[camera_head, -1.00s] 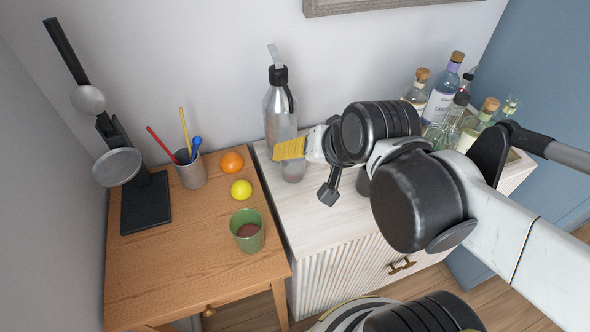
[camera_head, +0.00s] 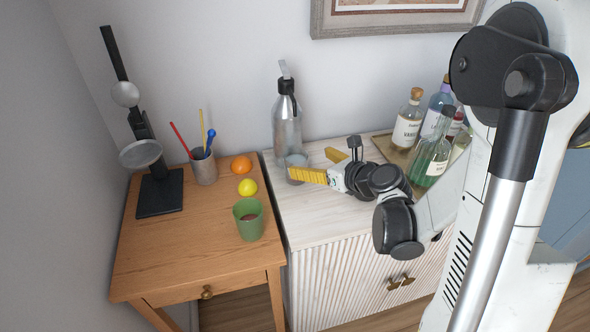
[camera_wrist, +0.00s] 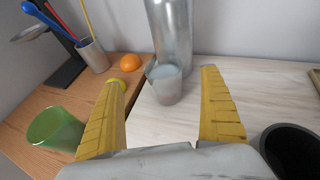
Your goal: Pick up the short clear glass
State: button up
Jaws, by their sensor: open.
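The short clear glass (camera_head: 296,168) stands upright on the white cabinet top, just in front of the metal bottle (camera_head: 287,122). In the wrist view the glass (camera_wrist: 165,84) is ahead of my gripper, between the lines of its two yellow fingers and nearer the left one. My gripper (camera_head: 325,166) is low over the cabinet top, coming from the right. It also shows in the wrist view (camera_wrist: 165,88), with its fingers wide apart and nothing held. In the head view the near finger partly overlaps the glass; I cannot tell if they touch.
A green cup (camera_head: 248,220), a lemon (camera_head: 247,187), an orange (camera_head: 241,166) and a pencil cup (camera_head: 203,167) stand on the wooden table (camera_head: 180,250) at left. Several bottles stand on a tray (camera_head: 391,148) at right. The cabinet's front left is clear.

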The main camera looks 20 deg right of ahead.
aim_at(290, 155)
jog(key=b+x, duration=0.1)
jog(key=x, duration=0.2)
jog(key=b+x, duration=0.1)
jog(key=x, duration=0.4)
jog(key=shift+w+d+f+b, duration=0.15)
jog(key=shift+w+f+b, duration=0.1)
jog(key=shift+f+b, duration=0.15)
jog(key=shift+s+r, duration=0.1)
jog(key=c, duration=1.5)
